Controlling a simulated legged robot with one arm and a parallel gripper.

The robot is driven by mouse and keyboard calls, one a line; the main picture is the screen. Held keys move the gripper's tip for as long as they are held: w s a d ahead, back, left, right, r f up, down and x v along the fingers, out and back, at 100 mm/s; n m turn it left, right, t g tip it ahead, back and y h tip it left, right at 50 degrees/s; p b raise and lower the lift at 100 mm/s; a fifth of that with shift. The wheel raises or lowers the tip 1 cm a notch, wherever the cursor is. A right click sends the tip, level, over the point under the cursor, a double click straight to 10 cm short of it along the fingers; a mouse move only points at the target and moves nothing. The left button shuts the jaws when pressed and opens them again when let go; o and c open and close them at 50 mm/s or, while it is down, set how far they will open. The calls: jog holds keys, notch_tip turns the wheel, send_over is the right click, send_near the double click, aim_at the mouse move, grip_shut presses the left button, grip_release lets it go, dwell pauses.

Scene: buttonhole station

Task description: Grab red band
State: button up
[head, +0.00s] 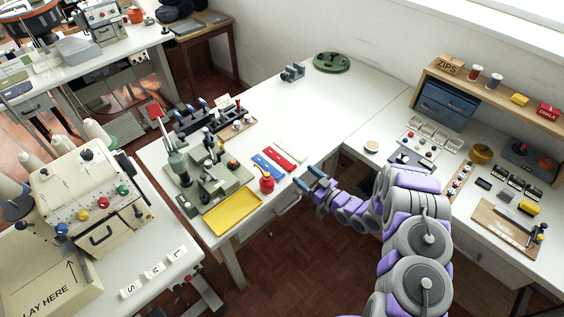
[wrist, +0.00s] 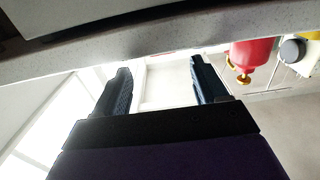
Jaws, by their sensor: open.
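My gripper (head: 308,178) is to the right of and nearer than the red band, near the table's front edge, and apart from the band. In the wrist view my gripper (wrist: 162,82) is open, with two dark fingers spread and nothing between them. The red band cannot be made out in the wrist view.
A yellow tray (head: 232,211) and a green-grey machine (head: 205,170) are farther left. The table (head: 335,105) is clear behind the bands.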

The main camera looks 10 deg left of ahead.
aim_at(294, 168)
jog(key=shift+w+a, duration=0.25)
jog(key=shift+a, duration=0.4)
jog(key=b+x, duration=0.1)
jog(key=x, duration=0.2)
jog(key=shift+f, duration=0.2)
jog(key=shift+w+a+r+b, duration=0.1)
jog(key=shift+w+a+b, duration=0.25)
jog(key=shift+w+a, duration=0.15)
jog(key=shift+s, duration=0.1)
grip_shut()
jog(key=shift+r, duration=0.1)
